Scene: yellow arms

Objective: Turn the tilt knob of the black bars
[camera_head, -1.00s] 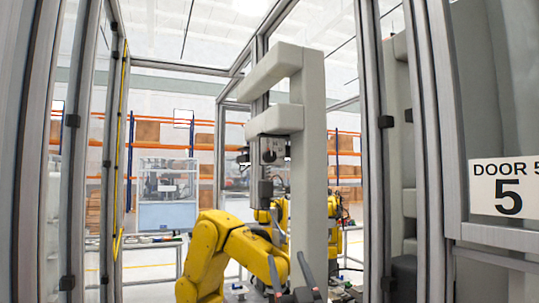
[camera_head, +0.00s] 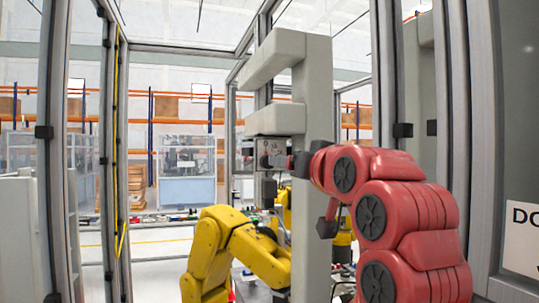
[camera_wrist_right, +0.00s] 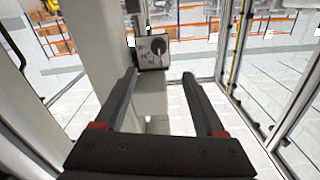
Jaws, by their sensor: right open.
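A small grey panel (camera_head: 270,147) with a round dark knob (camera_wrist_right: 158,46) is mounted on the grey column. In the right wrist view the panel (camera_wrist_right: 151,53) lies just beyond my fingertips, with the knob on its upper right. My right gripper (camera_wrist_right: 160,76) is open, with nothing between its fingers. I cannot make out the black bars for certain. My left gripper is not in view.
A tall grey column (camera_head: 313,220) with two arms stands close to my right arm. A yellow robot arm (camera_head: 225,250) is below and to the left. Metal frame posts (camera_head: 112,150) and a door sign (camera_head: 521,238) border the space.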

